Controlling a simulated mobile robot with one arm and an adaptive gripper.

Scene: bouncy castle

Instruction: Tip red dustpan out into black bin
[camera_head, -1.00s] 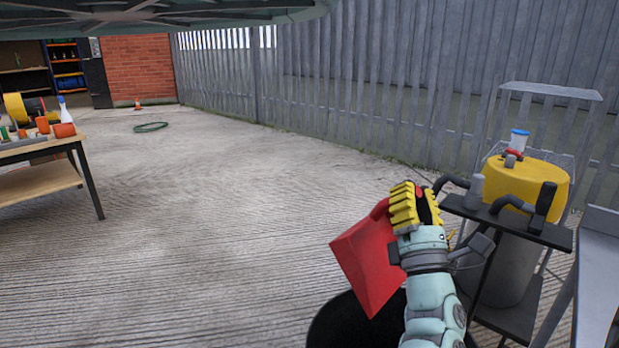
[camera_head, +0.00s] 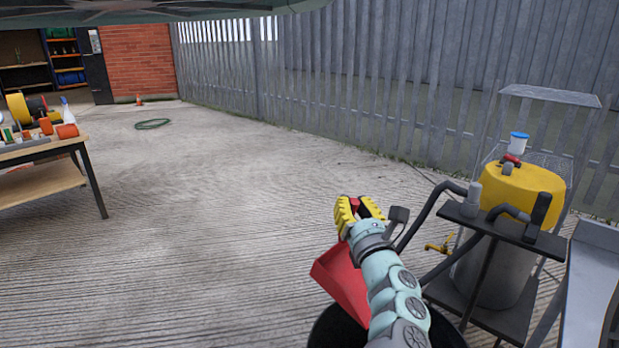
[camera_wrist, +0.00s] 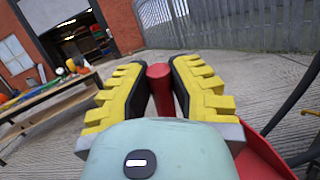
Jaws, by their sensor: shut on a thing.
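My gripper (camera_head: 360,207) has yellow padded fingers and is shut on the red handle of the red dustpan (camera_head: 341,281). In the head view the dustpan hangs below and left of the fingers, tilted, partly hidden by my arm. In the wrist view the red handle (camera_wrist: 160,88) stands between the two fingers, and part of the pan (camera_wrist: 262,160) shows at the lower right. The black bin (camera_head: 327,328) is at the bottom edge of the head view, under the dustpan and my arm. Only part of its dark round shape shows. The pan's contents cannot be seen.
A cart (camera_head: 510,315) with a yellow-topped drum (camera_head: 522,193), bent dark pipes and a brass tap (camera_head: 438,247) stands close on the right. A workbench (camera_head: 45,185) with several items is at the far left. Concrete floor between is clear up to the metal fence (camera_head: 340,80).

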